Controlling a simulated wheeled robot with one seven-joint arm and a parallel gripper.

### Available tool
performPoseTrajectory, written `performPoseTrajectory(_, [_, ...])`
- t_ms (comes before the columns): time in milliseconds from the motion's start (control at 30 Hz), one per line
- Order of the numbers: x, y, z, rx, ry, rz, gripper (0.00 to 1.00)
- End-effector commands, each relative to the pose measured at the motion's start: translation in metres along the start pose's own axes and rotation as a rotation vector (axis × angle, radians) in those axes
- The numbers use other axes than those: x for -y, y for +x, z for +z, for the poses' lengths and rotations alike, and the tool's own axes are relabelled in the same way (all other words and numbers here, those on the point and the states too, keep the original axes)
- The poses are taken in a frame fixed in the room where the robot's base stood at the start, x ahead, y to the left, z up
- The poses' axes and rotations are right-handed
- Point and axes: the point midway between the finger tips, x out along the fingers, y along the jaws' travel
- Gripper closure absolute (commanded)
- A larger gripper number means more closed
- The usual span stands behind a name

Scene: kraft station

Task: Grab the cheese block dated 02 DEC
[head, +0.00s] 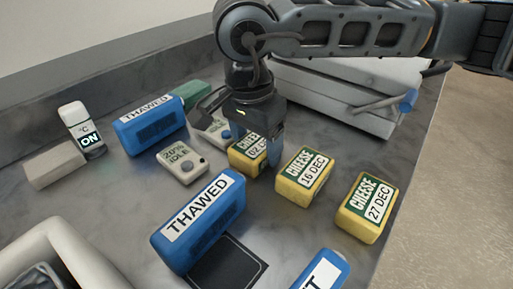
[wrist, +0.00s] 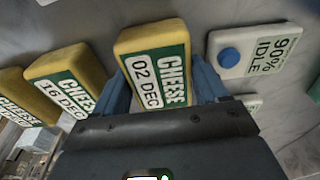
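The cheese block dated 02 DEC (wrist: 157,68) is yellow with a green and white label. In the head view this cheese block (head: 246,156) sits on the grey counter, partly hidden by my gripper (head: 257,150). My gripper points down over it, with one blue finger on its right side. In the wrist view the blue fingers of my gripper (wrist: 160,80) stand on both sides of the block, very close to its sides. I cannot tell whether they press on it. The cheese block dated 16 DEC (head: 304,177) and the one dated 27 DEC (head: 367,208) stand to the right.
Devices marked IDLE (head: 182,162) lie to the left; one is close to the block in the wrist view (wrist: 250,50). Blue THAWED packs (head: 200,222) stand on the counter, with a dark pad (head: 230,265) beside one. A large grey appliance (head: 335,95) is behind.

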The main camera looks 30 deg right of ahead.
Motion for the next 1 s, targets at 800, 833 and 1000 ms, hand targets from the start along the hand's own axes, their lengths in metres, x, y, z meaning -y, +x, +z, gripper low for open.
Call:
performPoseTrajectory(800, [0.001, -0.031, -0.005, -0.004, 0.000, -0.003, 0.67])
performPoseTrajectory(833, [0.001, -0.037, -0.006, -0.005, 0.000, -0.003, 0.67])
performPoseTrajectory(1000, [-0.023, -0.056, -0.034, -0.004, 0.006, -0.001, 0.67])
